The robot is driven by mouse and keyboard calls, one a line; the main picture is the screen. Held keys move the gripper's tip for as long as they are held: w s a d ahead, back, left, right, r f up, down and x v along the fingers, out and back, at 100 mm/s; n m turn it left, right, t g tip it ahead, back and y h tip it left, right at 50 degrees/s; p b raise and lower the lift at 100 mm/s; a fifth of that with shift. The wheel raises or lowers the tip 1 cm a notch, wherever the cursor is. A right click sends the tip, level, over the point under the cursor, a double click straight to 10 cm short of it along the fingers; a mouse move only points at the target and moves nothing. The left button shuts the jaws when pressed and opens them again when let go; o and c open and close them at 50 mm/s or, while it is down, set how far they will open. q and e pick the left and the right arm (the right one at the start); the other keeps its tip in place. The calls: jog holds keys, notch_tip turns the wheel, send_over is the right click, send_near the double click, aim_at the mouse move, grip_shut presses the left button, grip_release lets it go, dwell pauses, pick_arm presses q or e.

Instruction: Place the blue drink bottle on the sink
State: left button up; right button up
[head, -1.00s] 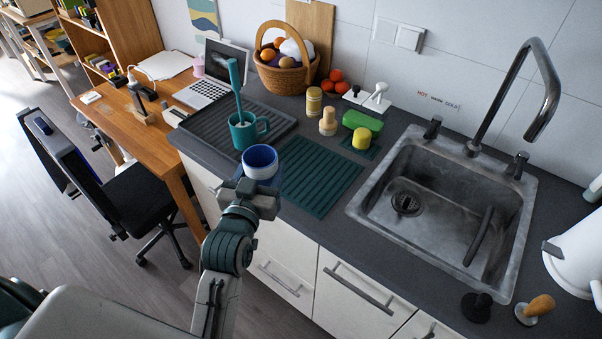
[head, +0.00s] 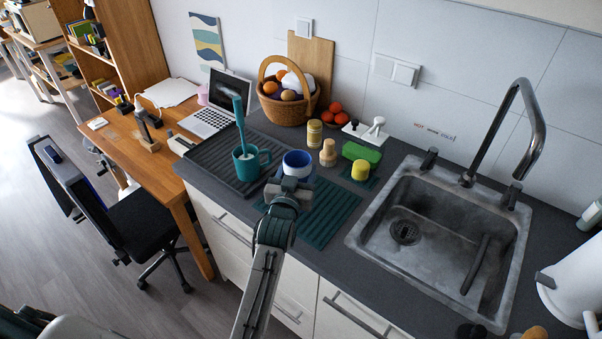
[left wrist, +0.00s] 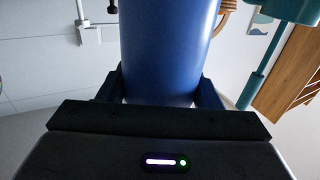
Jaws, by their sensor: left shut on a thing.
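The blue drink bottle (head: 297,163) shows in the head view as a blue cylinder with a white rim and dark blue top opening. My left gripper (head: 289,188) is shut on it and holds it at the near edge of the teal ribbed mat, right of the teal mug. I cannot tell its height above the counter. In the left wrist view the bottle's blue side (left wrist: 170,50) stands between the two fingers (left wrist: 165,90).
A teal mug (head: 249,165) with a brush stands on the dark drying rack (head: 205,150). The ribbed mat (head: 328,222) lies between bottle and sink. The tall tap (head: 538,130) rises behind the sink.

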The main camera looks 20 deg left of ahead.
pick_arm(q)
jog(key=f, duration=0.1)
jog(key=w+f+p, duration=0.1)
jog(key=f, duration=0.1)
jog(key=shift+w+d+f, duration=0.15)
jog(key=shift+w+d, duration=0.05)
jog(key=shift+w, duration=0.15)
jog(key=shift+f, duration=0.25)
jog(key=o, duration=1)
jog(key=shift+r, duration=0.1)
